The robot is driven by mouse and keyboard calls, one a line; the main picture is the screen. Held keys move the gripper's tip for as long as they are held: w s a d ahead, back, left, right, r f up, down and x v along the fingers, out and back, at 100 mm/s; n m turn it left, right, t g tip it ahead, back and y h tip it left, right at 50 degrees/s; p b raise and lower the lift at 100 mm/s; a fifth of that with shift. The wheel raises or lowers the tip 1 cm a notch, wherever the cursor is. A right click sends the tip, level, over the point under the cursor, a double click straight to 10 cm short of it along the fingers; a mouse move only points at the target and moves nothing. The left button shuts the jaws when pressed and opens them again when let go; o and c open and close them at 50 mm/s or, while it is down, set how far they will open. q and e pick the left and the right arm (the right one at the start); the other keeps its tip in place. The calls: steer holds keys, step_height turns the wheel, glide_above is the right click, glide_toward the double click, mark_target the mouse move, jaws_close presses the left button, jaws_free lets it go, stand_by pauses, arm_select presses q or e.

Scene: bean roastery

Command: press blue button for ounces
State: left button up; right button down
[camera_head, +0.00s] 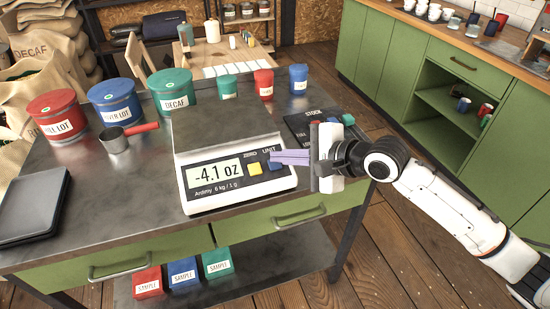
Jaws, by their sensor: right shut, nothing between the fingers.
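A white scale (186,163) sits on the dark metal worktop near its front edge. Its display (216,174) reads "-4.1 oz". A yellow button (255,169) under the label ZERO and a blue button (275,166) under the label UNIT are to the right of the display. My right gripper (272,157) comes in from the right, with its purple fingers shut and empty. The fingertips are at the blue button and cover its upper part. I cannot tell whether they touch it. My left gripper is not in view.
Lidded tins in red (56,117), blue (115,101) and green (172,89) stand at the back left. A red-handled scoop (117,144) lies before them. Small canisters line the back. A dark tablet-like slab (34,204) is at the left, and a dark STOCK board (303,122) is behind my gripper.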

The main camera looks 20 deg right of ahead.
steer(key=shift+r, duration=0.1)
steer(key=r, duration=0.1)
steer(key=s+r, duration=0.1)
steer(key=r, duration=0.2)
steer(key=shift+s+r, duration=0.3)
stand_by(0.9)
steer(key=s+d+f+n+g+h, duration=0.2)
steer(key=s+f+n+g+h, duration=0.1)
steer(key=s+f+n, duration=0.9)
steer(key=s+d+f+n+g+h, duration=0.35)
steer(key=s+f+n, duration=0.4)
steer(key=s, duration=0.95)
steer(key=w+a+f+t+y, duration=0.1)
steer(key=w+a+f+t, duration=0.1)
steer(key=f, duration=0.4)
steer(key=w+a+f+t+y, duration=0.1)
steer(key=w+a+f+t, duration=0.1)
steer(key=f, duration=0.5)
steer(key=shift+a+t, duration=0.55)
steer(key=shift+a, duration=0.3)
